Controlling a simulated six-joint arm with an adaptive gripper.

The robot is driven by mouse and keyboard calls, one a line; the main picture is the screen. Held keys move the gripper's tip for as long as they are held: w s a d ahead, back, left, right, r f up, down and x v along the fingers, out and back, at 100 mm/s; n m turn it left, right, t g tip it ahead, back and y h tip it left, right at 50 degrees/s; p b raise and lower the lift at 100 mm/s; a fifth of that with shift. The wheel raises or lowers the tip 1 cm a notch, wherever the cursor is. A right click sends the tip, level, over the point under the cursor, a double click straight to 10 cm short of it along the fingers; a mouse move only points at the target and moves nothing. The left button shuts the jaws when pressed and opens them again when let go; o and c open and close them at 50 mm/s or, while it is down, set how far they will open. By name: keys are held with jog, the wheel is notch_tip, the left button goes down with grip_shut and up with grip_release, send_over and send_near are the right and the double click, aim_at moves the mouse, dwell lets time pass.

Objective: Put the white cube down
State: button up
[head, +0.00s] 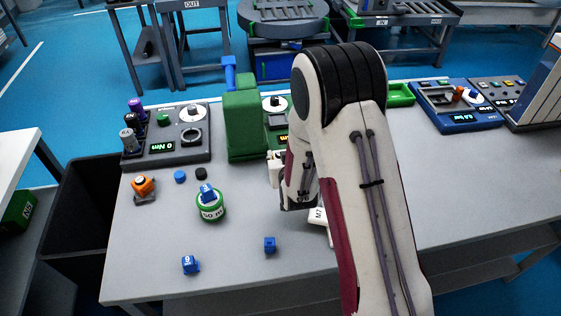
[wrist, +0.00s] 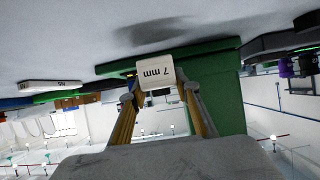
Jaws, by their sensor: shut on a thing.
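The white cube (wrist: 155,72), marked "7 mm", is between the two fingers of my gripper (wrist: 160,92) in the wrist view. The fingers are shut on its sides. The grey table top (wrist: 60,45) fills the upper part of this upside-down view; whether the cube touches it, I cannot tell. In the head view my arm covers most of the gripper, and I cannot make out the cube there.
A green machine (head: 242,125) stands behind my arm. A white piece marked M7 (head: 318,217) lies partly hidden beside it. A green-sided round weight (head: 210,207) and blue cubes (head: 191,264) (head: 270,244) are to the left.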

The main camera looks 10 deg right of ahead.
jog(key=shift+f, duration=1.3)
jog(key=shift+f, duration=0.15)
jog(key=o, duration=1.1)
jog(key=shift+o, duration=0.2)
jog(key=shift+s+r, duration=0.35)
jog(key=shift+v, duration=3.35)
jog(key=shift+r, duration=0.1)
